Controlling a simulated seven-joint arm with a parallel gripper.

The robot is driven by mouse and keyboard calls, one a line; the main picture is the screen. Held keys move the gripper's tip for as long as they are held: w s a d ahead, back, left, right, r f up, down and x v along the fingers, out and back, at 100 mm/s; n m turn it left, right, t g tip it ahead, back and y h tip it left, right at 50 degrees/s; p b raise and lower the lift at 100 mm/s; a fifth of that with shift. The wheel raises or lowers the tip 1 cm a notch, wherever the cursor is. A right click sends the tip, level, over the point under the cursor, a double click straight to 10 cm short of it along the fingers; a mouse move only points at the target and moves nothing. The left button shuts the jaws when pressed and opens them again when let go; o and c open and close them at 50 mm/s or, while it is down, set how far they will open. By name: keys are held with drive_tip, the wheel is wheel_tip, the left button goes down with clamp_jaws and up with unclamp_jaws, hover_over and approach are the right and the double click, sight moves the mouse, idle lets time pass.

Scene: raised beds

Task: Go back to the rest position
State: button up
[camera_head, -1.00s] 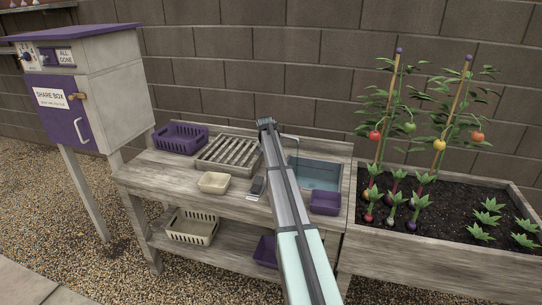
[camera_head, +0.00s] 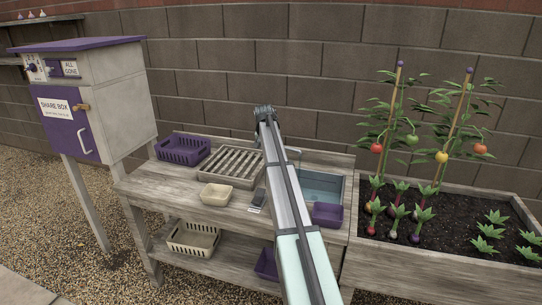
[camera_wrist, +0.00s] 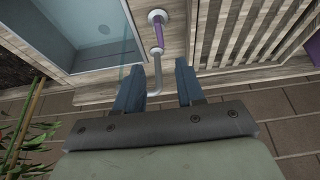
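My gripper (camera_head: 264,112) is at the far end of my outstretched arm, above the back of the wooden bench (camera_head: 153,189) in the head view. In the wrist view my gripper (camera_wrist: 158,68) has its two blue-grey fingers apart with nothing held between them. A tap with a purple band (camera_wrist: 158,32) shows beyond and between the fingers, on the bench's back edge. My arm hides part of the bench and sink in the head view.
A share box (camera_head: 122,101) stands left, a planted bed (camera_head: 440,270) right. A block wall (camera_head: 330,95) stands behind.

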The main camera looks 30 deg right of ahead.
drive_tip(key=shift+s+a+r, duration=0.15)
drive_tip(key=shift+r, duration=0.35)
